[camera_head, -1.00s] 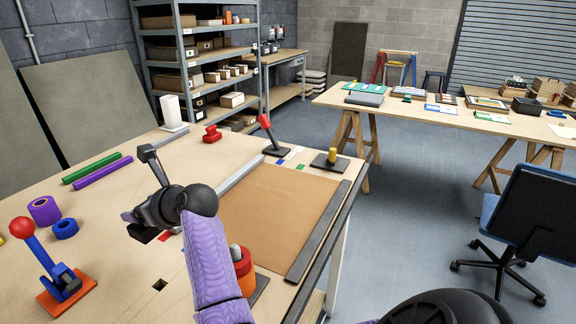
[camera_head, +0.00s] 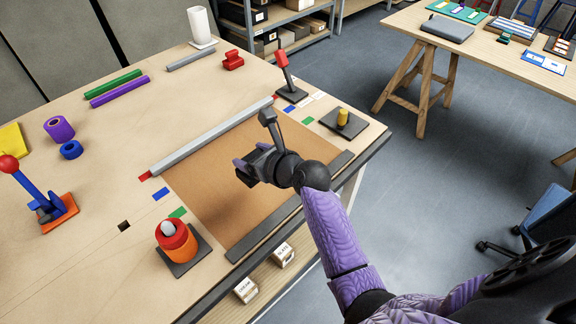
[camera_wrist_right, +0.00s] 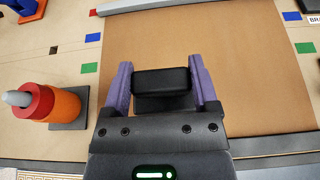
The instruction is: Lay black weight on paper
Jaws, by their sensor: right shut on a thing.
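The black weight (camera_wrist_right: 160,82) is a dark block between the purple fingers of my right gripper (camera_wrist_right: 161,86) in the right wrist view. The gripper is shut on it. In the head view my right gripper (camera_head: 246,171) is over the middle of the brown paper (camera_head: 215,205), and the weight is mostly hidden by the fingers. The paper also fills the background of the right wrist view (camera_wrist_right: 250,85). I cannot tell whether the weight touches the paper. My left gripper is not in view.
A grey bar (camera_head: 212,137) lies along the paper's far-left edge, and a dark strip (camera_head: 265,235) along its near-right edge. An orange-red cylinder on a plate (camera_head: 176,238), a red-knobbed lever (camera_head: 283,70) and a yellow-knobbed plate (camera_head: 343,118) stand around the paper.

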